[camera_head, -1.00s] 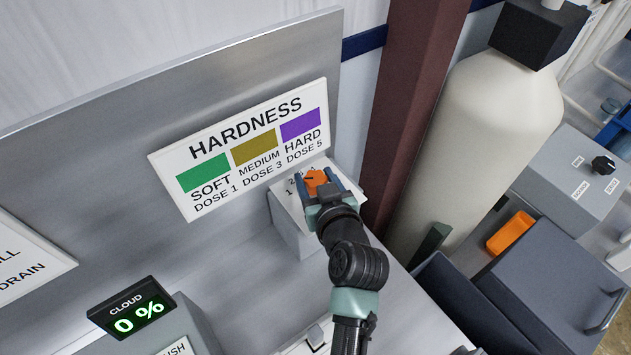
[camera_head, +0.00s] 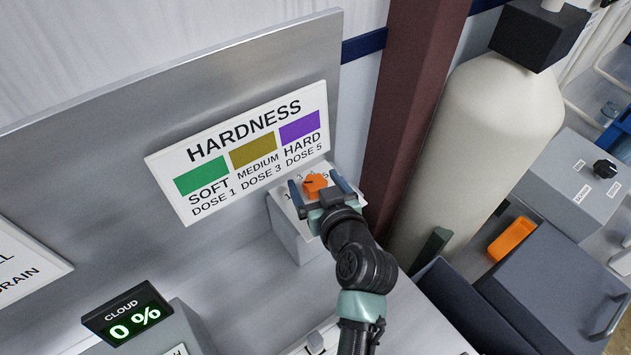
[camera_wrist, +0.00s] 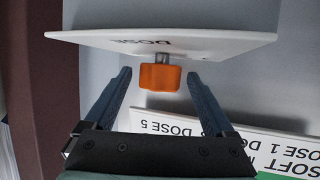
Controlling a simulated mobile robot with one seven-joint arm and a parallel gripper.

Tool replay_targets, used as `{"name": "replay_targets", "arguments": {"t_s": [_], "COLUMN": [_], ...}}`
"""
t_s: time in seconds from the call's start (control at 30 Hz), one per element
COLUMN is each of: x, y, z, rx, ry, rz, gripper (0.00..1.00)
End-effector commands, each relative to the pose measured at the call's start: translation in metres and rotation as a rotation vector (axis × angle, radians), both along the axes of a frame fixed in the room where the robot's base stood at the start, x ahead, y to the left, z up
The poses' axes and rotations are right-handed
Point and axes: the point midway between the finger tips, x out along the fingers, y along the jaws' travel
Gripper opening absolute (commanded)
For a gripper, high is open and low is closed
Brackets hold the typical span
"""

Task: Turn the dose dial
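The orange dose dial (camera_head: 315,184) sits on the sloped white face of a grey box (camera_head: 290,235), with numbers around it. My gripper (camera_head: 321,188) is at the dial, with its blue fingers spread on either side. In the wrist view the dial (camera_wrist: 160,77) stands between and slightly beyond the fingertips (camera_wrist: 158,75), with a clear gap on both sides. My gripper is open and holds nothing. The dial's pointer setting is too small to read, and my gripper hides part of the face.
A hardness sign (camera_head: 240,150) on the metal back panel lists soft dose 1, medium dose 3 and hard dose 5. A cloud display (camera_head: 127,312) reads 0 %. A brown post (camera_head: 413,110) and a cream tank (camera_head: 485,140) stand to the right.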

Motion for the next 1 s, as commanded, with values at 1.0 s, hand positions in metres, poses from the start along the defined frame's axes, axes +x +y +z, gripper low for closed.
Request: {"name": "replay_targets", "arguments": {"t_s": [1.0], "x": [-0.113], "y": [-0.037], "z": [0.050], "rx": [0.000], "ry": [0.000], "rz": [-0.001], "gripper": [0.89]}}
